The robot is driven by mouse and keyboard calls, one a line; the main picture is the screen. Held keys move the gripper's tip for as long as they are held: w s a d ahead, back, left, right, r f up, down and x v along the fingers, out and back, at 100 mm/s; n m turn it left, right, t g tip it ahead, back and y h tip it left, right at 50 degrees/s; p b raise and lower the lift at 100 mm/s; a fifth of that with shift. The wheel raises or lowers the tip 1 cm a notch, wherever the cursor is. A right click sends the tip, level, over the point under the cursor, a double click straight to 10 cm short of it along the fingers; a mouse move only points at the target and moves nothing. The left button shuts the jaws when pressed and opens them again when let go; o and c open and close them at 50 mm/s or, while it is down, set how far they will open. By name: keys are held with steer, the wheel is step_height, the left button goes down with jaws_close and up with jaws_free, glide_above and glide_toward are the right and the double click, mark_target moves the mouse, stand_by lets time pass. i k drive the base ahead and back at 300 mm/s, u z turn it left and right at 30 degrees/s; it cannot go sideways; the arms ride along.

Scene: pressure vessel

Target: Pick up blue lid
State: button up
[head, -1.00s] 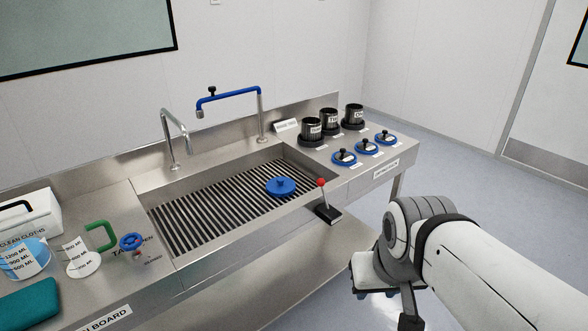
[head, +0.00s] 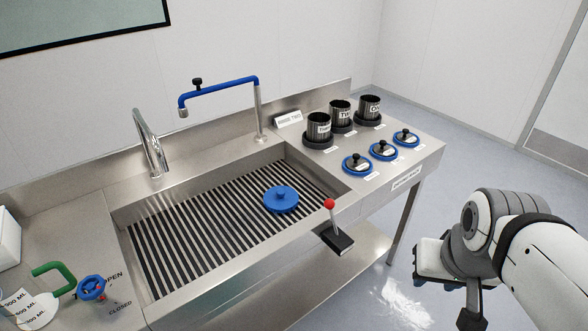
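A round blue lid (head: 281,198) with a small knob on top lies on the slatted grate in the sink, toward its right end. Three other lids with blue rims and black knobs, the nearest one (head: 357,163), the middle one (head: 384,150) and the far one (head: 406,138), sit on the counter right of the sink. My gripper (head: 444,297) shows in part at the lower right, in front of the bench and well apart from the lids. Its fingers are not clear enough to tell whether they are open or shut.
Three dark cylindrical vessels (head: 341,115) stand behind the counter lids. A red-knobbed lever (head: 330,205) rises at the sink's front edge. A blue-armed tap (head: 220,88) and a steel tap (head: 150,145) stand behind the sink. A green-handled jug (head: 45,275) is at the left.

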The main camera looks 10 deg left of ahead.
mark_target(281, 198)
steer(key=u, duration=0.45)
steer(key=i, duration=0.95)
steer(key=u, duration=0.65)
